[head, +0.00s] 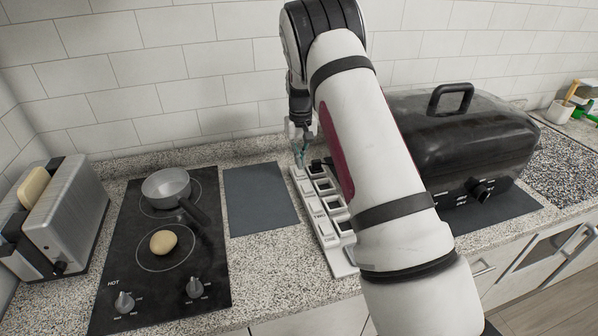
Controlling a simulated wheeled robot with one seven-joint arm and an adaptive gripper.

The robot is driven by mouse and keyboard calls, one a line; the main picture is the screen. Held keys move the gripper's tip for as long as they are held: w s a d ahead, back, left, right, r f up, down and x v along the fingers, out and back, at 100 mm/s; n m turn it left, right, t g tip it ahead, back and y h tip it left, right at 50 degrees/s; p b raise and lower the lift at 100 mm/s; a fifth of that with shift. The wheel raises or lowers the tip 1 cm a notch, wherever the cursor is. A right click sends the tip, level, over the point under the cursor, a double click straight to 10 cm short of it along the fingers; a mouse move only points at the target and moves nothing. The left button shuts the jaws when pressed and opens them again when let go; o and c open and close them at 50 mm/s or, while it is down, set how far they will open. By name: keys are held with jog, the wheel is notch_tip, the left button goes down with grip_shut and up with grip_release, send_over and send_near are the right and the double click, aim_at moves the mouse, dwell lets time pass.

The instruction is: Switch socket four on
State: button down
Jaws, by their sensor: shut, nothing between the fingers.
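A white power strip (338,262) lies lengthwise on the counter, with several sockets and white switches along it. My gripper (300,163) is shut and empty, pointing down at the far end of the strip, just over or touching the switch area there. I cannot tell whether it touches a switch. My arm hides part of the strip's right side. The on or off state of the far switch, possibly socket four's, cannot be told.
A black hob (205,255) with a grey pan (166,187) and a round tan item (163,242) is at left. A toaster (68,215) stands further left. A dark mat (259,199) lies beside the strip. A black lidded grill (465,135) stands right.

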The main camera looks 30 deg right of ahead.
jog(key=shift+r, duration=1.8)
notch_tip(320, 180, up, 13)
jog(key=t, duration=0.1)
send_over(300, 174)
jog(key=s+a, duration=0.5)
jog(key=s, duration=0.1)
jog(key=s+a+r+t, duration=0.2)
jog(key=s+a+r, duration=0.3)
jog(key=s+r, duration=0.4)
jog(key=s+a+n+t, duration=0.1)
jog(key=s+a, duration=0.2)
jog(key=s, duration=0.8)
jog(key=s+a+n+t, duration=0.1)
jog(key=s+a, duration=0.2)
jog(key=s, duration=0.9)
jog(key=shift+a+f, duration=0.15)
jog(key=shift+a, duration=0.05)
